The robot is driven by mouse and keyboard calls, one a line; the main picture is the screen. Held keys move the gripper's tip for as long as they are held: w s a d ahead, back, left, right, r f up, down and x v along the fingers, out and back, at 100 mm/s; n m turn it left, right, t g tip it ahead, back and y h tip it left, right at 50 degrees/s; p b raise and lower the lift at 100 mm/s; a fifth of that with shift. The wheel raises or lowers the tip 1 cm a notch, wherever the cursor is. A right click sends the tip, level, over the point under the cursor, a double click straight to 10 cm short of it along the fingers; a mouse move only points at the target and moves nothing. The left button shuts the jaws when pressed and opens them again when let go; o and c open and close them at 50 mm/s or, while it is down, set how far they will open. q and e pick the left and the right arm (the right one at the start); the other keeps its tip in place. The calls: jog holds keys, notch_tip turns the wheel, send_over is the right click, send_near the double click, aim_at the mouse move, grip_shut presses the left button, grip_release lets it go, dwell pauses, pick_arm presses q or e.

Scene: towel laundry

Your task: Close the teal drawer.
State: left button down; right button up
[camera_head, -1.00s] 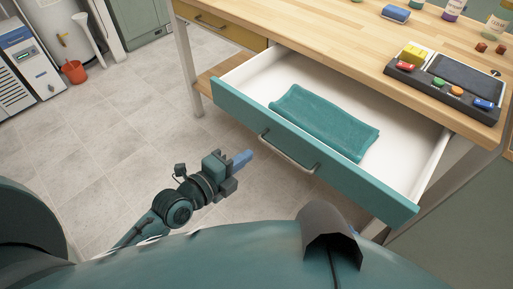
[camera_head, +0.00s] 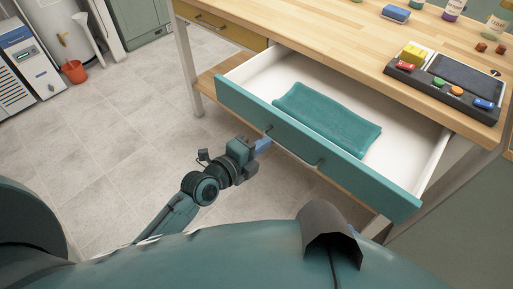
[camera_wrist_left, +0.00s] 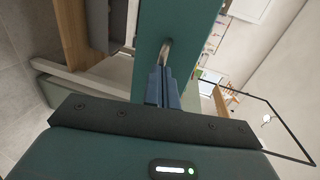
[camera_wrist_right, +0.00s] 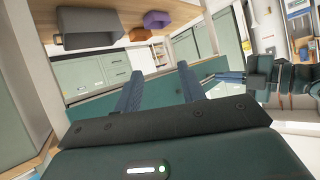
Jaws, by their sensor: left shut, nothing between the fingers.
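The teal drawer (camera_head: 375,172) under the wooden worktop is pulled out, showing its white inside. A folded teal towel (camera_head: 325,120) lies in it. My left gripper (camera_head: 263,145) is shut and empty, its blue fingertips at the left part of the drawer's metal handle (camera_head: 320,164). In the left wrist view, the closed fingers (camera_wrist_left: 164,80) point at the handle (camera_wrist_left: 166,48) on the teal front (camera_wrist_left: 182,25); I cannot tell whether they touch. My right gripper (camera_wrist_right: 162,80) is open with nothing between its fingers; it is outside the head view.
The worktop (camera_head: 310,25) holds a dark tray (camera_head: 440,93) with coloured blocks, a blue block (camera_head: 396,13) and bottles. A yellow drawer (camera_head: 225,30) is at the left. The tiled floor (camera_head: 110,130) left of the drawer is clear. A red bucket (camera_head: 74,71) stands far off.

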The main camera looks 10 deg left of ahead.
pick_arm(q)
jog(key=b, duration=0.4)
send_near(301, 111)
jog(key=w+d, duration=0.1)
jog(key=w+d+r, duration=0.2)
jog(key=d, duration=0.1)
jog(key=shift+w+d, duration=0.3)
jog(key=shift+w, duration=0.1)
jog(key=shift+w+d, duration=0.1)
jog(key=shift+w, duration=0.15)
jog(key=shift+r, duration=0.1)
pick_arm(e)
notch_tip(301, 111, down, 2)
jog(key=shift+m+t, duration=0.3)
jog(key=shift+m, duration=0.1)
pick_arm(q)
jog(key=shift+s, duration=0.15)
